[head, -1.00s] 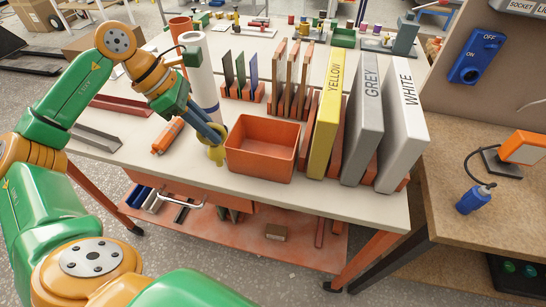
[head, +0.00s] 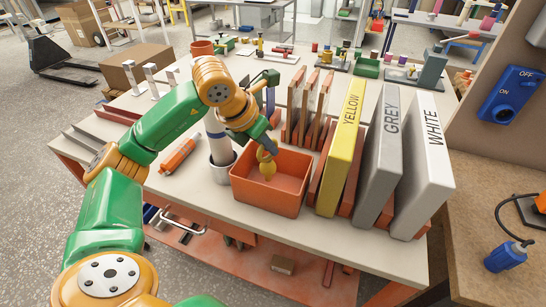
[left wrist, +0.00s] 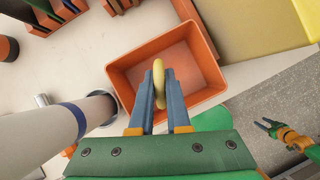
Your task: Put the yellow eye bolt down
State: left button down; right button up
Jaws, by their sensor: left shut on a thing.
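The yellow eye bolt (head: 267,165) hangs from my left gripper (head: 264,152), over the open orange bin (head: 265,203). In the left wrist view the yellow ring (left wrist: 158,78) sits between the two blue-grey fingers of my left gripper (left wrist: 160,88), which are shut on it. The orange bin (left wrist: 118,85) lies below and beyond the fingertips there. I cannot tell how far the bolt is above the bin floor. My right gripper (left wrist: 266,126) shows small at the right of the left wrist view, away from the bin, with its fingers apart and nothing seen between them.
Yellow (head: 341,150), grey (head: 382,160) and white (head: 421,165) labelled panels stand right of the bin. A white roll (head: 218,140) in a grey holder stands just left of it. An orange tube (head: 178,155) lies further left. The table front left of the bin is clear.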

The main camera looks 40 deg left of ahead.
aim_at(272, 160)
pick_arm(q)
jog(key=f, duration=0.2)
jog(key=f+p, duration=0.1)
jog(key=f, duration=0.1)
jog(key=shift+w+d, duration=0.3)
jog(key=shift+d, duration=0.05)
jog(key=shift+f, duration=0.25)
jog(key=shift+f+b, duration=0.15)
jog(key=shift+b, duration=0.15)
jog(key=c, duration=0.9)
grip_release()
jog(key=shift+r, duration=0.3)
jog(key=v, duration=1.1)
jog(key=shift+s+r, duration=0.2)
jog(key=shift+r, duration=0.15)
